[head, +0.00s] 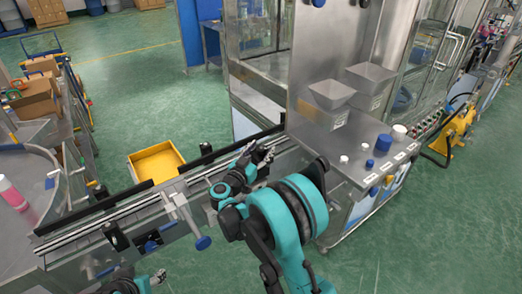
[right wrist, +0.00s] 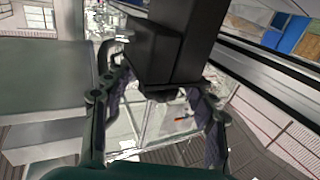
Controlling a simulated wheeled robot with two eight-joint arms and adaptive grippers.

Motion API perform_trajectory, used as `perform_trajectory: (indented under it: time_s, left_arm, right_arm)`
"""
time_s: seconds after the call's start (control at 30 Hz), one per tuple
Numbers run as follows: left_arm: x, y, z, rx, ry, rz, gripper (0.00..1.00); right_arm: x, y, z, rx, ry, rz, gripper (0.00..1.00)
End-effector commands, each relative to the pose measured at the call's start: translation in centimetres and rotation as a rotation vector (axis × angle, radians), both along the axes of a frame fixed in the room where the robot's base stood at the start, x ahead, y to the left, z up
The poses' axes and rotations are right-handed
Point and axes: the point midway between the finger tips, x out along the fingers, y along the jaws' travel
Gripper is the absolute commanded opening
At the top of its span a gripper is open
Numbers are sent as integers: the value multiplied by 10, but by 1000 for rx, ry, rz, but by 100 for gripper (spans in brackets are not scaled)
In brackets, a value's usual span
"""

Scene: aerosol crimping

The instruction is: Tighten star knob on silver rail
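The silver rail (head: 130,211) runs diagonally from lower left to the machine in the head view, with dark guides along it. My right gripper (head: 262,154) is at the rail's right part, beside the machine. In the right wrist view, its two fingers (right wrist: 158,100) are spread apart, with a black block-like part (right wrist: 185,45) in front of and between them. I cannot tell whether they touch it. No star shape is clear there; the knob may be hidden. My left gripper (head: 157,277) is partly visible at the bottom edge, away from the rail.
A black knob (head: 115,236) and a blue-ended handle (head: 202,243) stick out from the rail's near side. A yellow bin (head: 156,162) lies behind the rail. The steel machine table (head: 340,145) with hoppers and caps stands close right of my right gripper.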

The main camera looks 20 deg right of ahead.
Motion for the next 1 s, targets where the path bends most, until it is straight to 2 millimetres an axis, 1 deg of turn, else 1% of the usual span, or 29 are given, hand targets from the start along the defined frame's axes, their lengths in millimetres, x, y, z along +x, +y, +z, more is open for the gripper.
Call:
perform_trajectory:
  time_s: [0.17,0.27,0.37,0.6,0.7,0.83,1.0]
  left_arm:
    - [0,0,0,0,0,0,53]
    - [0,0,0,0,0,0,53]
    - [0,0,0,0,0,0,53]
    - [0,0,0,0,0,0,53]
    - [0,0,0,0,0,0,53]
    - [0,0,0,0,0,0,53]
    - [0,0,0,0,0,0,53]
  right_arm:
    - [0,0,1,0,0,0,56]
    - [0,0,10,0,0,0,56]
    - [0,0,28,0,0,0,56]
    - [0,0,75,0,0,0,56]
    - [0,0,89,0,0,0,56]
    - [0,0,98,0,0,0,56]
    - [0,0,100,0,0,0,56]
